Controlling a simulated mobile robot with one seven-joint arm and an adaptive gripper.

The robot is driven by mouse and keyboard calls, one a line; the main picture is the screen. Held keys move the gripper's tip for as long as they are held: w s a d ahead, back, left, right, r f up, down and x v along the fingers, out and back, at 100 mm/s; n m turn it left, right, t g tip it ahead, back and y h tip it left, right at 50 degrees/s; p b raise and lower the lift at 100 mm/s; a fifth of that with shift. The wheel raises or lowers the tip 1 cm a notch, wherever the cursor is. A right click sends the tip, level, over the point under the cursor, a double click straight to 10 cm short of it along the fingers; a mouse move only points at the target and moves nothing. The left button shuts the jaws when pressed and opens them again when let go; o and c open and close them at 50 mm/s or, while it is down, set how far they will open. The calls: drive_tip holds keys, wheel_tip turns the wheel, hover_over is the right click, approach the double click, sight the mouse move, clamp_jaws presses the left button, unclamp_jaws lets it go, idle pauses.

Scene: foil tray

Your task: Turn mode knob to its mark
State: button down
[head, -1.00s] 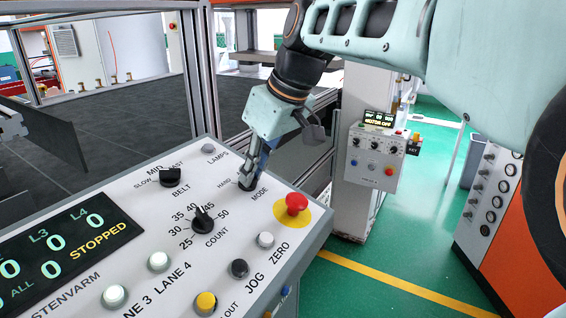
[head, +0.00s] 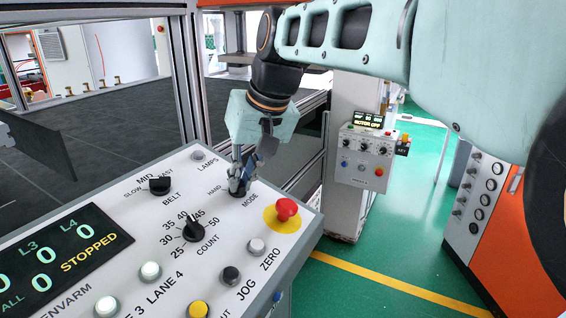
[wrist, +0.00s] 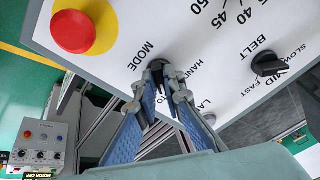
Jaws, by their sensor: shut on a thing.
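The mode knob (wrist: 156,66) is a small black knob on the sloping white panel, between the words MODE and HAND. My gripper (wrist: 160,80) is shut on it, one finger on each side, in the wrist view. In the head view my gripper (head: 238,190) comes down on the knob from above and hides most of it.
A red mushroom button (head: 287,208) on a yellow disc stands close to the right of the mode knob. The count knob (head: 193,228) and belt knob (head: 160,186) are to its left. A display (head: 62,255) reads STOPPED. A metal frame post (head: 190,80) rises behind the panel.

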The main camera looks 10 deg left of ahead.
drive_tip(key=c, duration=2)
unclamp_jaws()
drive_tip(key=shift+c, duration=0.2)
drive_tip(key=v, duration=0.8)
drive_tip(key=shift+a+f, duration=0.1)
